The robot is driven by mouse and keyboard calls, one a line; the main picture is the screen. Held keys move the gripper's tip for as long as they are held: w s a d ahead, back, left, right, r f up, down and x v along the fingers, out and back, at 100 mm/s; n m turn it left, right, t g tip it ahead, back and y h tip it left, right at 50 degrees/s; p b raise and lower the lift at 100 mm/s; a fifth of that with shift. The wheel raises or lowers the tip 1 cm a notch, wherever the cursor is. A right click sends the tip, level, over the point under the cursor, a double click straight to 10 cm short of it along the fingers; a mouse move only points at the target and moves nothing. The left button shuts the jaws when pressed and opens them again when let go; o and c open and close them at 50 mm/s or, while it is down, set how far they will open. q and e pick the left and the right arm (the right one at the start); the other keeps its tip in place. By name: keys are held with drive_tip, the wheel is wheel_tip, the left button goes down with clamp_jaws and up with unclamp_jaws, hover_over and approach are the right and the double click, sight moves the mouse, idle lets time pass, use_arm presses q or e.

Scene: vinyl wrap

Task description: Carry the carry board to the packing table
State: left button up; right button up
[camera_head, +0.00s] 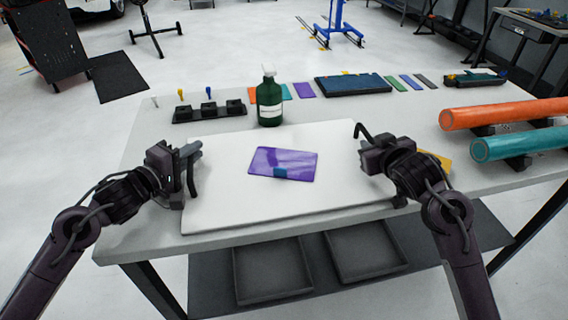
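The carry board (230,205), a flat white panel, lies on the grey-white worktable (130,190) in front of me. A shiny purple sheet (285,160) with a small teal patch at its front edge lies on the board. My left gripper (190,172) is at the board's left edge, with a dark finger over its surface. My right gripper (372,152) is at the board's right edge. The parts under the board's edges are hidden, so I cannot tell whether either gripper is closed on it. I cannot identify the packing table for certain.
A green spray bottle (269,100) stands just behind the board. A black holder (209,111), a dark blue mat (352,84) and colour swatches line the back. Orange (500,114) and teal (520,144) rolls lie at right. Another table (535,28) stands at the far right.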

use_arm(q)
clamp_jaws()
use_arm(e)
clamp_jaws()
use_arm(q)
drive_tip(key=shift+r, duration=0.15)
use_arm(e)
drive_tip(key=shift+r, duration=0.15)
